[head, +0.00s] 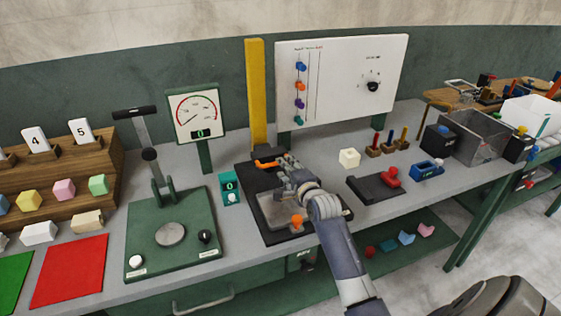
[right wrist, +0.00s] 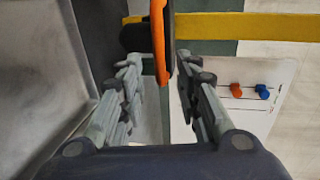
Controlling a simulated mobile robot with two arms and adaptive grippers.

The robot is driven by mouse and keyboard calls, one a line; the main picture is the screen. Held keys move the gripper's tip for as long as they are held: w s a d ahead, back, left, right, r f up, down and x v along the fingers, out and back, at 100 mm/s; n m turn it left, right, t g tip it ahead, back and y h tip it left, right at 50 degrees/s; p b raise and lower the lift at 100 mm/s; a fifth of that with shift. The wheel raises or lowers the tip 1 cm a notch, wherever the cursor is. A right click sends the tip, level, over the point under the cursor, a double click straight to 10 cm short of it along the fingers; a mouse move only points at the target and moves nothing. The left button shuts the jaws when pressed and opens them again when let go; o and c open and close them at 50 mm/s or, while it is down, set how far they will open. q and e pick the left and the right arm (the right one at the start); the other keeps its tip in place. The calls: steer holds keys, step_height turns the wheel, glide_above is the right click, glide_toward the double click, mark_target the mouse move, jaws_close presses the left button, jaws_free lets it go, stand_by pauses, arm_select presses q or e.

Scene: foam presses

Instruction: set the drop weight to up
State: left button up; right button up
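I take the drop weight to belong to the press with a yellow upright (head: 256,95) and a dark base (head: 262,232), but no label confirms this. An orange handle (head: 268,163) sits low in front of the upright. My right gripper (head: 284,166) is just right of this handle, over the base. In the right wrist view the orange handle (right wrist: 158,40) stands between the two fingertips of my right gripper (right wrist: 160,68). The fingers are apart, with a visible gap at least on the right side. My arm hides part of the press. My left gripper is not in view.
An orange knob (head: 297,221) is at the base's front. A teal counter (head: 230,188) and a green lever press (head: 172,235) stand to the left. A white panel (head: 341,80) stands behind. A white cube (head: 349,158) and a red-handled black block (head: 375,189) are to the right.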

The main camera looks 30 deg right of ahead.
mark_target(268, 160)
steer(key=x, duration=0.4)
steer(key=shift+w+d, duration=0.15)
steer(key=shift+w, duration=0.25)
steer(key=shift+w+f, duration=0.2)
steer(key=shift+w, duration=0.1)
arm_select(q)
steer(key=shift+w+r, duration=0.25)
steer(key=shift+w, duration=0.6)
arm_select(e)
jaws_close()
